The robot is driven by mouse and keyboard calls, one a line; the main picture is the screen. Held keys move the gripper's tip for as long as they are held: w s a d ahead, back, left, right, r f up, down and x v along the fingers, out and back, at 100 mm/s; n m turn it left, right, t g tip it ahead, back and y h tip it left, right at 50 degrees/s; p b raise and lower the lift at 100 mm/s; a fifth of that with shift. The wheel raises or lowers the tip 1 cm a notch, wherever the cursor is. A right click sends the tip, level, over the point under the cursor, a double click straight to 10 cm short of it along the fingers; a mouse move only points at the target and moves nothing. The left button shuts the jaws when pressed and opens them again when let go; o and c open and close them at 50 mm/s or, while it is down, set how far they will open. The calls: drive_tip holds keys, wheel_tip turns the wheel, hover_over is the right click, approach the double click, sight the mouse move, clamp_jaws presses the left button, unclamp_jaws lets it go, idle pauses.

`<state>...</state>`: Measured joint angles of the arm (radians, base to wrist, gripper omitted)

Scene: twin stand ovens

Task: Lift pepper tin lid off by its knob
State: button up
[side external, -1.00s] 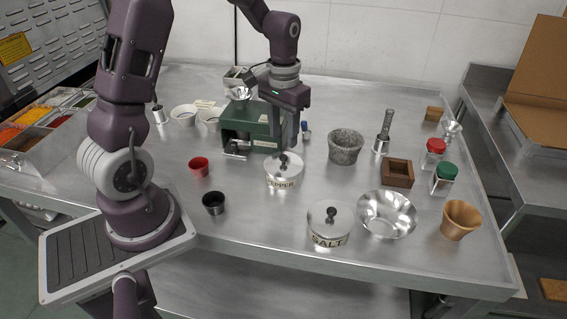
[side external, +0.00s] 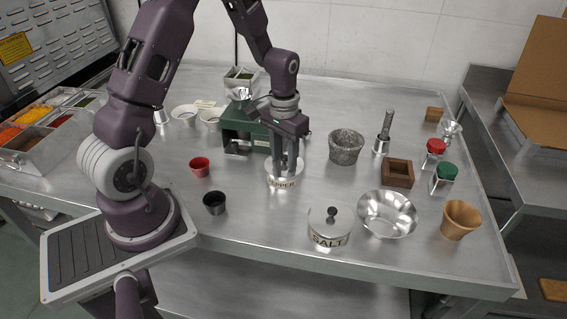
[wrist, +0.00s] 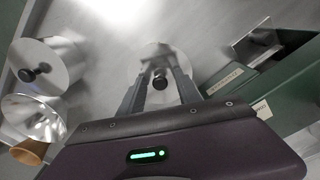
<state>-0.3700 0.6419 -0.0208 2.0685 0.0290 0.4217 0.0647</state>
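In the wrist view the dark knob (wrist: 160,81) shows between the two fingers of my gripper (wrist: 160,74), with a gap on each side. The fingers are open. The pale round lid (wrist: 151,57) shows beyond the knob. The lid appears seated on the tin.
The salt tin (side external: 328,229) with its own knob stands in front right, beside a metal bowl (side external: 387,214). A dark green box (side external: 234,122) stands close behind left of my gripper. A stone mortar (side external: 346,146) is to the right. Red (side external: 200,167) and black (side external: 214,203) cups stand left.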

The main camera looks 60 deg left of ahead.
sight(284, 156)
drive_tip(key=shift+s+f, duration=0.1)
drive_tip(key=shift+f, duration=0.2)
drive_tip(key=shift+r, duration=0.3)
drive_tip(key=shift+c, duration=0.3)
drive_tip(key=shift+r, duration=0.1)
clamp_jaws()
drive_tip(key=shift+r, duration=1.65)
